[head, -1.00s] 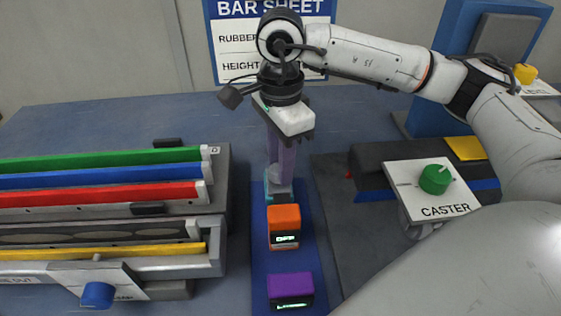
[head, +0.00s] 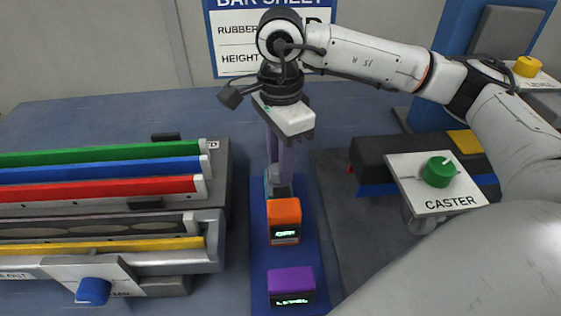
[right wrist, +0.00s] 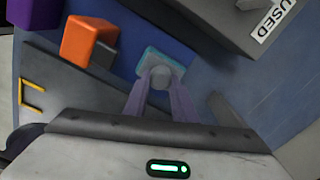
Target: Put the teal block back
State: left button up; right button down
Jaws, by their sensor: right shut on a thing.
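My right gripper (head: 279,172) points down with its purple fingers shut on the grey knob of the teal block (head: 268,187). In the right wrist view the fingers (right wrist: 160,84) close on that knob, and the teal block (right wrist: 149,54) shows beneath it. The block is over the far part of a blue strip (head: 311,230), behind the orange block (head: 284,212). Whether it touches the strip I cannot tell. The fingers and the orange block hide part of it. My left gripper is not in view.
A purple block (head: 290,281) sits at the near end of the strip. At left is a rack (head: 220,190) with green, blue, red and yellow bars. At right is a CASTER panel (head: 415,170) with a green knob. Open table lies behind the rack.

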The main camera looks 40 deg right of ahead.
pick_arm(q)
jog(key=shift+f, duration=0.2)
pick_arm(e)
jog(key=shift+f, duration=0.2)
jog(key=c, duration=1.4)
grip_release()
notch_tip(320, 180, up, 3)
jog(key=shift+w+f, duration=0.1)
jog(key=shift+f, duration=0.1)
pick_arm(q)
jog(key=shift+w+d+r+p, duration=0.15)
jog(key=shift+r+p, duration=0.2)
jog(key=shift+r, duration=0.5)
pick_arm(e)
notch_tip(320, 180, up, 8)
jog(key=shift+f, duration=0.1)
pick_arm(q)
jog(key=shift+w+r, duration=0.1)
